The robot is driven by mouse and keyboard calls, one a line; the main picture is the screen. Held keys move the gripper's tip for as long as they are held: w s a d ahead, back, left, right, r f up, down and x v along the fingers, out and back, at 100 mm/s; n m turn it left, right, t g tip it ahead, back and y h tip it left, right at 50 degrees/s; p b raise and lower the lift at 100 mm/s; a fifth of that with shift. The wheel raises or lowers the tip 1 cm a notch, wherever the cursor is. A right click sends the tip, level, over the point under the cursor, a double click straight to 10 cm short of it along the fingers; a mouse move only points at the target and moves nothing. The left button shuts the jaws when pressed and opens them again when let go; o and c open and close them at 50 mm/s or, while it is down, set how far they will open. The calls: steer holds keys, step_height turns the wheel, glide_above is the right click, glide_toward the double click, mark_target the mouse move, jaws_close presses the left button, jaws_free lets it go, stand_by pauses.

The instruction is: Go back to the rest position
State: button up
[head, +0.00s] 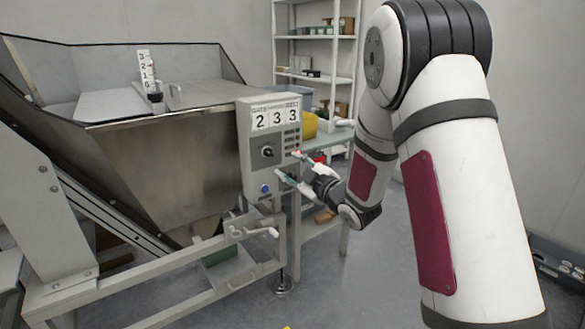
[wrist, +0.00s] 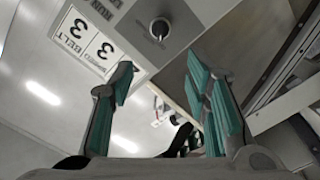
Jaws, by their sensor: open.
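My gripper (head: 290,164) is at the right edge of the grey control box in the head view, its fingers pointing left toward the box. In the wrist view my gripper (wrist: 165,82) has its two green-padded fingers wide apart, with nothing between them. The control box (head: 247,155) shows the digits 2 3 3, a black knob (head: 267,151) and a blue button (head: 265,188). In the wrist view the knob (wrist: 159,28) appears above the gap between the fingers. I cannot tell whether a fingertip touches the box.
A large metal hopper (head: 160,160) on a frame fills the left. A crank handle (head: 262,232) sticks out below the box. A side table (head: 340,134) with a yellow bin (head: 309,126) and a shelf rack (head: 317,77) stand behind. Grey floor (head: 335,290) is open at the front.

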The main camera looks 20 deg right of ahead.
steer(key=s+d+r+m+g+h, duration=0.2)
steer(key=s+m+g+h, duration=0.15)
steer(key=s, duration=0.45)
steer(key=s+d+r+m+g+h, duration=0.25)
steer(key=s+m+g, duration=0.2)
steer(key=s, duration=0.35)
steer(key=s+a+f+m+g, duration=0.1)
steer(key=s+a+m+g, duration=0.25)
steer(key=s, duration=1.45)
steer(key=s+a+f+m+g, duration=0.15)
steer(key=s+a+g, duration=0.3)
steer(key=s, duration=1.45)
step_height(320, 180, up, 31)
steer(key=d+t+p, duration=0.1)
steer(key=t+p, duration=0.2)
steer(key=p, duration=2.5)
steer(key=shift+w+f, duration=0.15)
steer(key=shift+f, duration=0.05)
steer(key=shift+c, duration=0.5)
